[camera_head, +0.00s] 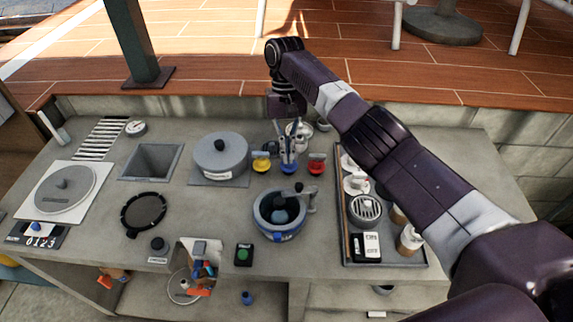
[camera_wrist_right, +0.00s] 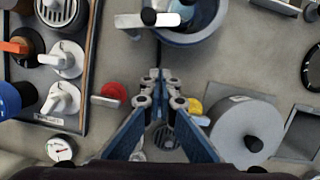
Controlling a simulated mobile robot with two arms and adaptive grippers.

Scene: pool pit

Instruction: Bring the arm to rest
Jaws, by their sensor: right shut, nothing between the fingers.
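My right arm reaches across the head view from the lower right to the back of the counter. Its gripper (camera_head: 288,162) points down over the counter, between the yellow and red knobs. In the wrist view the blue fingers of this gripper (camera_wrist_right: 159,88) meet at their tips, shut with nothing between them. The fingers hang above the counter, apart from the blue-rimmed pot. A small drain-like grille shows partly between the fingers in the wrist view. My left gripper is not in view.
The grey counter (camera_head: 105,218) holds a lidded pot (camera_head: 220,155), a yellow knob (camera_head: 261,165), a red knob (camera_head: 317,168) and a blue-rimmed pot (camera_head: 270,225). A tray (camera_head: 345,220) with switches and valves lies right, under my arm. A square basin (camera_head: 150,162) is left.

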